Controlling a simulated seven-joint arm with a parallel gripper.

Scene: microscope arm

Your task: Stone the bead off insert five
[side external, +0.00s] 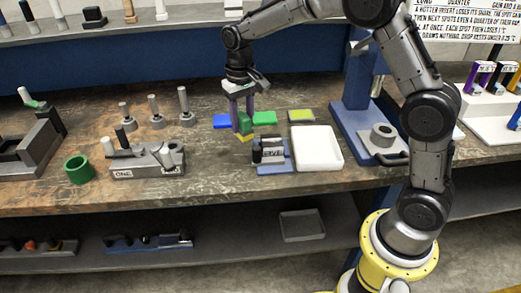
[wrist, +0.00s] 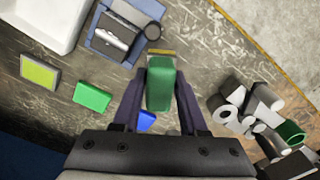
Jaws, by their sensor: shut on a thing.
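My gripper (side external: 241,122) is shut on a green block (side external: 246,123) with a yellow lower end (side external: 243,138), likely a stone, held upright above the bench. In the wrist view the green block (wrist: 160,85) sits between the two dark fingers of my gripper (wrist: 160,92). A blue fixture (side external: 284,168) holding a grey metal piece (side external: 270,152) stands just right of the held block. The blue fixture (wrist: 98,45) and grey piece (wrist: 113,33) also show at upper left in the wrist view. I cannot read which insert it is, and no bead can be made out.
Behind are a blue block (side external: 223,121), a green block (side external: 265,118) and a yellow-topped block (side external: 301,116). A white tray (side external: 330,148) lies right of the fixture, before a tall blue press (side external: 352,100). A grey holder marked ONE (side external: 140,170) and a green ring (side external: 78,169) stand left.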

